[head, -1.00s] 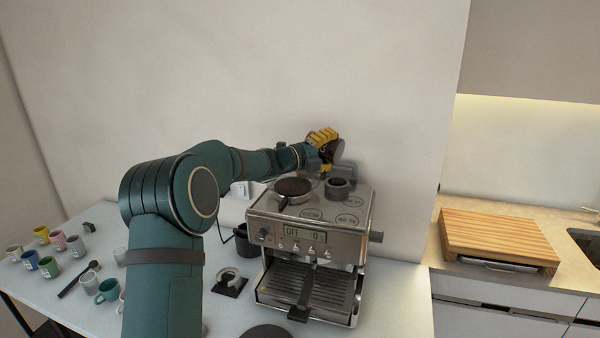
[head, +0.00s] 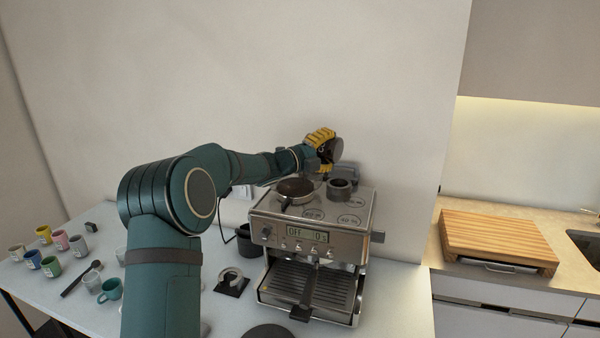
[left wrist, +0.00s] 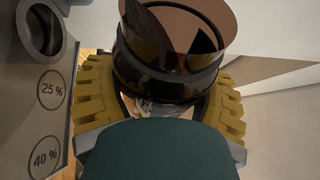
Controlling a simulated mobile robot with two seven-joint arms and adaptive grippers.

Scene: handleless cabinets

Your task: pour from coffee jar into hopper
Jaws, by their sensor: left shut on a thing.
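The coffee jar (head: 337,150) is a dark, see-through round vessel. My left gripper (head: 322,146), with yellow ribbed fingers, is shut on it above the back of the espresso machine (head: 315,235). In the left wrist view the jar (left wrist: 165,78) sits between both fingers, with brown translucent walls and dark contents at the far end. A round hopper (head: 294,188) with a dark brown, bean-coloured surface sits on the machine's top, left of and below the jar. The jar is apart from it. No falling beans show. My right gripper is not in view.
Several cups (head: 50,265) stand at the left of the table. A dark canister (head: 248,240) is left of the machine. A wooden board (head: 498,238) lies on the right counter. The wall is close behind.

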